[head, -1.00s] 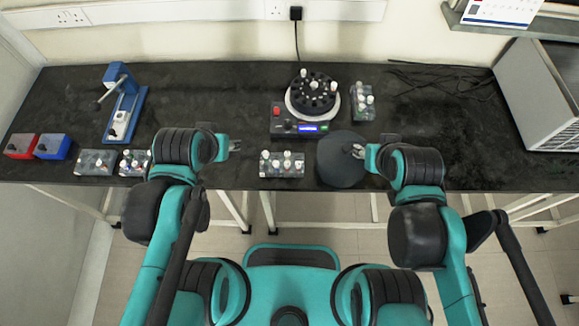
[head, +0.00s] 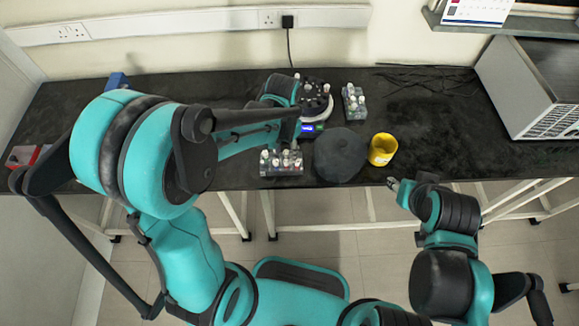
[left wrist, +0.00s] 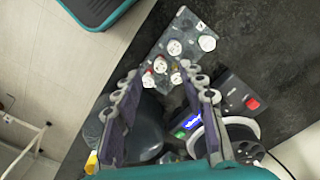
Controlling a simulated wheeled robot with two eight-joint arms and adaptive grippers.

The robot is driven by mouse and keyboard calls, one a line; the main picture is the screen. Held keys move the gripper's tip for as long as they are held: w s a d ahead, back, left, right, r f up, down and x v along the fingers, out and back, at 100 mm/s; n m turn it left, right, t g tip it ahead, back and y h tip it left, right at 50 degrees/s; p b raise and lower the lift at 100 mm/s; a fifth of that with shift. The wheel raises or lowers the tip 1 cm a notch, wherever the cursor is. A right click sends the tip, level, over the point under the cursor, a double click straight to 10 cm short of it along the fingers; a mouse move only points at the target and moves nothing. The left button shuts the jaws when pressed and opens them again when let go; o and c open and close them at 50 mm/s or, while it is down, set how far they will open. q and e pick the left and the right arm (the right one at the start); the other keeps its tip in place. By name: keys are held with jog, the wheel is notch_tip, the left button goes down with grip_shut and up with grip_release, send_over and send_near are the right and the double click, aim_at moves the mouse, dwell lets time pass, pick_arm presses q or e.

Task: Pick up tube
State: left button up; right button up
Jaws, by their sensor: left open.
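A clear tube rack (head: 283,170) stands near the table's front edge and holds several tubes (head: 285,155) with white or reddish caps. In the left wrist view, the rack (left wrist: 160,38) is beyond my fingertips, with several capped tubes (left wrist: 160,65) near the gap between them. My left gripper (left wrist: 160,77) is open, with nothing seen held. In the head view, my left forearm reaches above the rack and partly covers the centrifuge. My right gripper (head: 393,184) is at the front edge, too small to judge, away from the rack.
A centrifuge (head: 327,105) with a dark rotor stands behind the rack. Another tube rack (head: 354,103) is at its right. A dark round object (head: 340,157) and a yellow container (head: 382,150) are right of the front rack.

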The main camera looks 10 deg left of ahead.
aim_at(286, 161)
pick_arm(q)
jog(key=f+b, duration=0.1)
jog(key=f, duration=0.3)
jog(key=f+b, duration=0.1)
jog(key=f, duration=0.1)
jog(key=shift+w+d+f+b, duration=0.1)
jog(key=shift+w+d+b, duration=0.15)
jog(key=shift+w+b, duration=0.15)
jog(key=c, duration=0.8)
